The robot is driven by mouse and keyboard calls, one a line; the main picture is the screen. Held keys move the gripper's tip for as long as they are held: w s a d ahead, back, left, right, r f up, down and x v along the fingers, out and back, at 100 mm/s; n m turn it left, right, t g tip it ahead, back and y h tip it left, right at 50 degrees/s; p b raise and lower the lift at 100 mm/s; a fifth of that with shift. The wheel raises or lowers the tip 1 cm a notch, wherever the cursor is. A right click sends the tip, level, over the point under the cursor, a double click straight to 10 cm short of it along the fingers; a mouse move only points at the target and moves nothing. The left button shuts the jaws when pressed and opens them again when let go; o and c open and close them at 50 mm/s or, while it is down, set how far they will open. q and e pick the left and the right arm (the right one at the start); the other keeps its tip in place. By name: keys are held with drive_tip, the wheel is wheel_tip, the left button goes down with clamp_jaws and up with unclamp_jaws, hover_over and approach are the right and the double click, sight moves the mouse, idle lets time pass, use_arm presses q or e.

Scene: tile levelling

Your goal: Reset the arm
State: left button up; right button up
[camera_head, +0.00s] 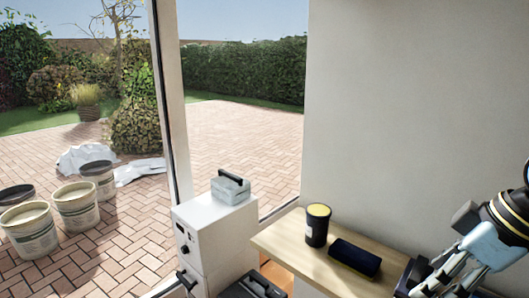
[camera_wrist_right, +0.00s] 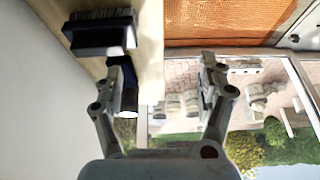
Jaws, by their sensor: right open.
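My right arm comes in at the right edge of the head view, with its gripper (camera_head: 437,280) low down beside the wooden shelf. In the right wrist view the right gripper (camera_wrist_right: 166,78) is open, with its two fingers wide apart and nothing between them. A dark block (camera_wrist_right: 100,32) with a bristly-looking edge lies on the shelf beyond the left-hand finger. A dark cylindrical thing shows partly behind that finger (camera_wrist_right: 130,100). My left gripper is in neither view.
The wooden shelf (camera_head: 300,262) holds a black cup (camera_head: 317,226) with a yellow top and a dark flat block (camera_head: 354,258). A white cabinet (camera_head: 215,238) carries a grey handled box (camera_head: 230,190). Several buckets (camera_head: 75,207) stand on the paving outside. A pale wall (camera_head: 420,110) rises behind the shelf.

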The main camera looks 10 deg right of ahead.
drive_tip(key=s+a+f+m+h, duration=0.1)
drive_tip(key=s+f+m+h, duration=0.2)
drive_tip(key=s, duration=0.5)
drive_tip(key=s+a+f+m+h, duration=0.15)
drive_tip(key=s+m, duration=0.25)
drive_tip(key=s, duration=0.4)
wheel_tip(320, 180, down, 38)
drive_tip(key=s+d+g+b, duration=0.1)
drive_tip(key=s+d+b, duration=0.15)
drive_tip(key=b, duration=0.75)
use_arm(q)
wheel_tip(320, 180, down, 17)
drive_tip(key=b, duration=0.7)
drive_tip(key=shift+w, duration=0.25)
use_arm(e)
drive_tip(key=s+f+g, duration=0.1)
drive_tip(key=s+f, duration=1.7)
drive_tip(key=f, duration=0.4)
drive_tip(key=shift+d+m+g+y, duration=0.3)
drive_tip(key=shift+d+m+y, duration=0.1)
drive_tip(key=shift+y, duration=0.05)
